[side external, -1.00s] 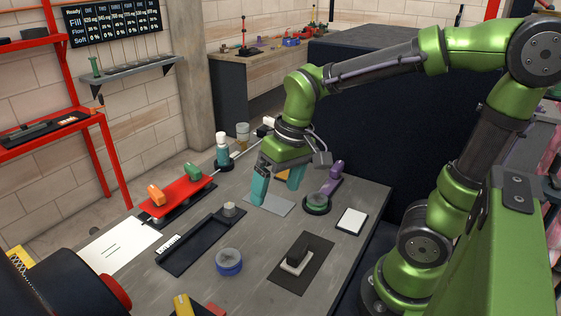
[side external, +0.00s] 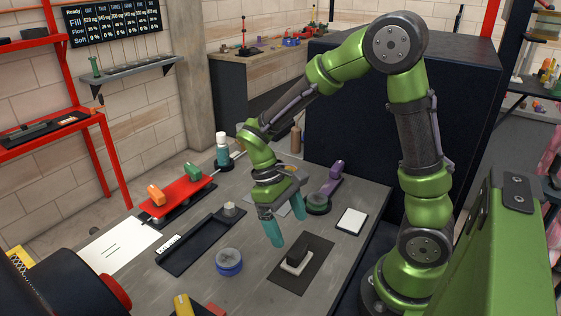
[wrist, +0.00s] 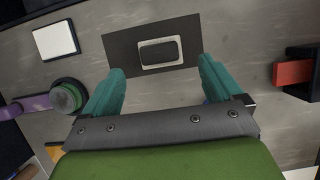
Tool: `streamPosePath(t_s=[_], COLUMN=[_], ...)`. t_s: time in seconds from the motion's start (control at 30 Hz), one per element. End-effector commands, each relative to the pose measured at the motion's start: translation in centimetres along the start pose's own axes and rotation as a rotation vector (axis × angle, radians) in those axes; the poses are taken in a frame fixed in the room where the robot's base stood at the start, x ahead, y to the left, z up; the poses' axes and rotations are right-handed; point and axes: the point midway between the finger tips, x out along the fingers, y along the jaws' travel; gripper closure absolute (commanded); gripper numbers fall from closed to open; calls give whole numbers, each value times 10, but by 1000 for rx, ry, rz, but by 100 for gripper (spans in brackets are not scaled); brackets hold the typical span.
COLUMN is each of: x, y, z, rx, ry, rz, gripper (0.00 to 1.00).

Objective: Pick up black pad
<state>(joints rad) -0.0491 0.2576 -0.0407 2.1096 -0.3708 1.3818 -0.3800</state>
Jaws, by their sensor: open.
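The black pad (side external: 297,249) is a small dark block with a pale base, resting on a dark rectangular mat (side external: 318,268) on the grey bench. In the wrist view the black pad (wrist: 159,51) has a pale rim and lies on the dark mat (wrist: 120,50), centred ahead of the fingers. My gripper (side external: 289,229) has two teal fingers pointing down, above the bench and behind the black pad in the side view. The wrist view shows my gripper (wrist: 161,68) open, with the fingers apart and nothing between them.
A blue tape roll (side external: 229,262) sits to the left of the mat. A white-topped pad (side external: 351,220) lies to its right. A round green-topped piece (side external: 317,203) and a purple object (side external: 336,170) stand behind. A black tray (side external: 200,242) and red platform (side external: 176,201) are at left.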

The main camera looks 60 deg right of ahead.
Motion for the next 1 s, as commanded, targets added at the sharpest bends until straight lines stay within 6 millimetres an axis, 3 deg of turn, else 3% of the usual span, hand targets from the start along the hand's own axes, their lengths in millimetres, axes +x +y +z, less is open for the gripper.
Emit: streamPosePath(t_s=[0.1, 0.33, 0.6, 0.9, 1.0], x=[18, 34, 72, 78, 78], y=[0, 1, 2, 2, 2], z=[0, -1, -2, -3, -3], rx=[0, 1, 1, 1, 1], ry=[-2, -1, -3, 2, 2], rz=[0, 0, -1, -1, -1], gripper=[7, 7, 7, 7, 20])
